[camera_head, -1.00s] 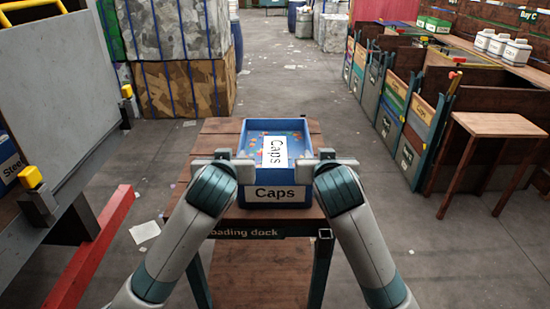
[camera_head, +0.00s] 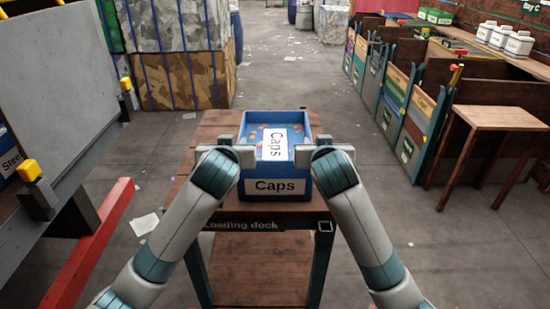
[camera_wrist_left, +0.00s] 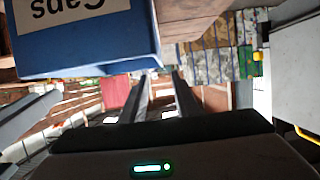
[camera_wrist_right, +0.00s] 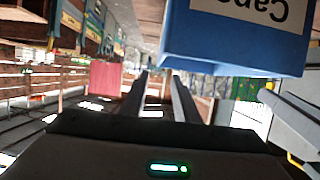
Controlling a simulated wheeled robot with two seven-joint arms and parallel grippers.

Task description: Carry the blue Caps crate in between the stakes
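The blue Caps crate (camera_head: 276,187) stands upright on the wooden loading dock table (camera_head: 218,128). It has a white front label, another label inside, and small coloured bits. My left gripper (camera_head: 244,155) is at its left side near the front rim, my right gripper (camera_head: 304,155) at its right side. In the left wrist view the fingers (camera_wrist_left: 160,85) show a gap, with the crate's edge by their tips. The right wrist view shows the same for the right fingers (camera_wrist_right: 161,85). Contact with the wall is hidden. Teal stakes (camera_head: 436,135) with coloured tips stand at right among crates.
A wooden stool (camera_head: 500,118) stands right of the stakes. A red beam (camera_head: 90,250) and grey panel (camera_head: 45,80) are on the left. Strapped bales (camera_head: 180,80) stand behind. Open floor (camera_head: 300,75) lies beyond the table, and more between table and stakes.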

